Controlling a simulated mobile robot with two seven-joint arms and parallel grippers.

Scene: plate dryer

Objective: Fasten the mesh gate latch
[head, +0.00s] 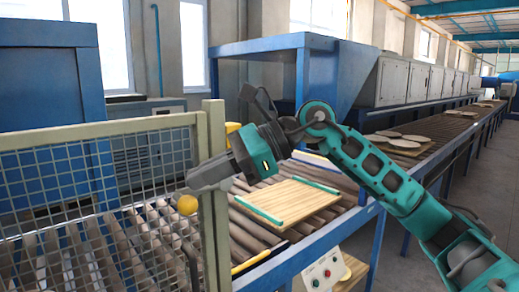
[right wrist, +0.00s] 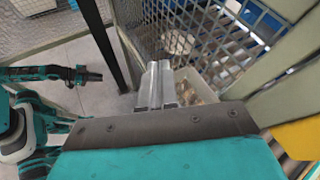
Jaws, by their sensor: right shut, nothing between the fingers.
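The mesh gate (head: 100,165) fills the left of the head view, with a pale green frame and a post (head: 216,235) at its right end. A round yellow knob (head: 187,205) sits at the gate's right edge beside the post, probably part of the latch. My right gripper (head: 194,180) is shut and empty, just above the knob and in front of the post; I see no clear contact. In the right wrist view its fingers (right wrist: 156,84) are together in front of the mesh (right wrist: 190,40). A teal arm of mine ends in a dark tip (right wrist: 92,75), whose jaws are unclear.
Behind the gate runs a roller conveyor (head: 250,235) carrying a wooden board (head: 290,202) with teal edge strips. A control box with buttons (head: 323,272) hangs below its edge. A blue hopper (head: 280,48) stands behind. A yellow part (right wrist: 302,138) is close at the wrist view's right edge.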

